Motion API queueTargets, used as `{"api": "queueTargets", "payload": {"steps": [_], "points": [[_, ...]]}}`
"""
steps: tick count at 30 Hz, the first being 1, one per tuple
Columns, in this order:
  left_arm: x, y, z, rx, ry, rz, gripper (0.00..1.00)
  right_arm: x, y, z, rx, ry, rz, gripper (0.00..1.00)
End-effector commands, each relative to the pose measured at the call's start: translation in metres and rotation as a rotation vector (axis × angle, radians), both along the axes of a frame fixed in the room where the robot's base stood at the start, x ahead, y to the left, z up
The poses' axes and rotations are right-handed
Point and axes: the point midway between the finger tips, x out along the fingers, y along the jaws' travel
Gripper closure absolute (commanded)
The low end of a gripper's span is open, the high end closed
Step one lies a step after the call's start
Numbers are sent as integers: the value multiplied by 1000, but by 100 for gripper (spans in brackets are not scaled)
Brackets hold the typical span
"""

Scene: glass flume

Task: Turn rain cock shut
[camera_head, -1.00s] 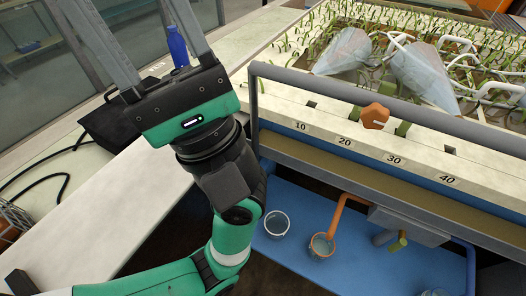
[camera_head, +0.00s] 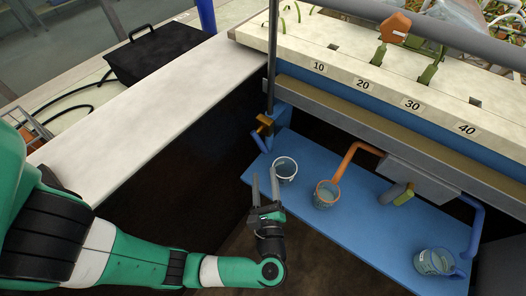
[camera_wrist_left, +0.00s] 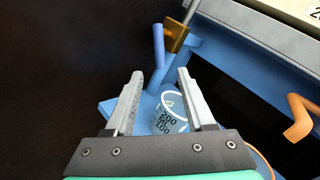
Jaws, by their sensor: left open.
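A brass-coloured cock (camera_head: 264,123) sits on a thin vertical pipe at the flume's left end, above a short blue spout. It also shows in the wrist view (camera_wrist_left: 176,37), beyond my fingertips. Which fitting is the rain cock is not labelled; another valve with a yellow-green handle (camera_head: 404,196) sits under the flume. My left gripper (camera_head: 264,178) is open and empty, in front of the blue shelf, below and apart from the brass cock. In the wrist view its fingers (camera_wrist_left: 160,76) point towards the spout. My right gripper is not in view.
A clear graduated cup (camera_head: 285,168) stands on the blue shelf (camera_head: 352,215) close to my left gripper, with an orange-rimmed cup (camera_head: 326,194) under an orange pipe (camera_head: 352,155). Another cup (camera_head: 434,262) is at right. A white counter (camera_head: 140,115) lies left.

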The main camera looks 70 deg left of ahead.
Motion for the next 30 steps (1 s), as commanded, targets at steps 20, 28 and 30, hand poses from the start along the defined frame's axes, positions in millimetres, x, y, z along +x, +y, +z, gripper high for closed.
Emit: {"api": "queueTargets", "payload": {"steps": [20, 28, 30], "points": [[29, 91, 1, 1, -1, 1, 45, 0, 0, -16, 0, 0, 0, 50], [29, 91, 1, 1, -1, 1, 72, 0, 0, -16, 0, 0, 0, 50], [29, 91, 0, 1, -1, 1, 85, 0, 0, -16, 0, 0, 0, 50]]}}
